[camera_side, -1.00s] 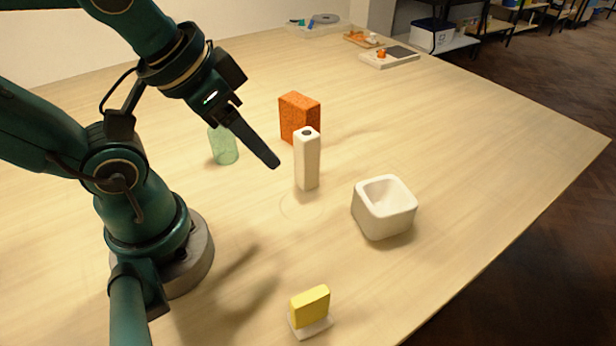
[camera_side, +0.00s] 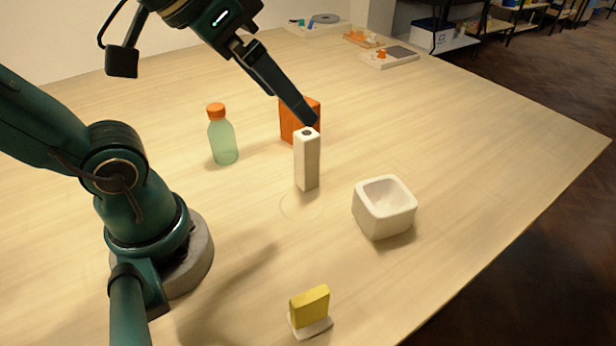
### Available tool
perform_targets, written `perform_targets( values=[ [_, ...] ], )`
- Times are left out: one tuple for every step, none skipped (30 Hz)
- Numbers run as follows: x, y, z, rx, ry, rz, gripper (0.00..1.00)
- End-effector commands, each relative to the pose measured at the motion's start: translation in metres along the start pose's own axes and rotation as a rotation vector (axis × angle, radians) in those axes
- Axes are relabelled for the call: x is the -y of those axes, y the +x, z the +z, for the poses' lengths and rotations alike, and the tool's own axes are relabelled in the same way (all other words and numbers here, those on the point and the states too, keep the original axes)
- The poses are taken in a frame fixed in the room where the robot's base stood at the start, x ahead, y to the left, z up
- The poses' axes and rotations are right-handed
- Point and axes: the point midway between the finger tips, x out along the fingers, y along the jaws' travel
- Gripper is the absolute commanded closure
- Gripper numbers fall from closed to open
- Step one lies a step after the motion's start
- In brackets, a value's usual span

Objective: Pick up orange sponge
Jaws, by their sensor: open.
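The orange sponge (camera_side: 288,119) stands upright on the table, behind a white square vase. The vase hides its lower right part and my gripper's fingers cross in front of its upper part. My gripper (camera_side: 309,117) is open and points down to the right, its tips showing just above the top of the vase in the picture. I cannot tell how far the tips are from the sponge or from the vase. Nothing is seen between the fingers.
The white vase (camera_side: 307,165) stands in front of the sponge. A green bottle with an orange cap (camera_side: 223,141) stands to the left. A white square bowl (camera_side: 384,221) is at the right. A yellow sponge (camera_side: 310,305) rests on a white holder in front. The table's right side is clear.

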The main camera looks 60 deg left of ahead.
Motion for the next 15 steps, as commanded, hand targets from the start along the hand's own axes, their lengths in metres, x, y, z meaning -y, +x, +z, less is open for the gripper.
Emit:
perform_targets(
  values=[
    [-0.007, 0.001, -0.016, -0.041, 0.001, 0.03, 0.03],
    [-0.011, 0.0, -0.026, -0.068, 0.001, 0.048, 0.03],
    [-0.016, 0.0, -0.039, -0.107, -0.001, 0.072, 0.03],
    [-0.019, -0.001, -0.049, -0.135, -0.003, 0.088, 0.03],
    [-0.023, -0.001, -0.06, -0.166, -0.005, 0.105, 0.03],
    [-0.027, -0.003, -0.075, -0.21, -0.011, 0.127, 0.03],
    [-0.031, -0.004, -0.087, -0.243, -0.016, 0.144, 0.03],
    [-0.034, -0.005, -0.1, -0.28, -0.023, 0.16, 0.03],
    [-0.037, -0.008, -0.118, -0.332, -0.034, 0.18, 0.03],
    [-0.04, -0.01, -0.132, -0.371, -0.046, 0.195, 0.03],
    [-0.041, -0.012, -0.147, -0.417, -0.06, 0.208, 0.03],
    [-0.042, -0.015, -0.169, -0.481, -0.084, 0.223, 0.03],
    [-0.042, -0.018, -0.186, -0.533, -0.105, 0.232, 0.03],
    [-0.041, -0.021, -0.204, -0.587, -0.131, 0.238, 0.03],
    [-0.036, -0.024, -0.228, -0.66, -0.17, 0.238, 0.03]
  ],
)
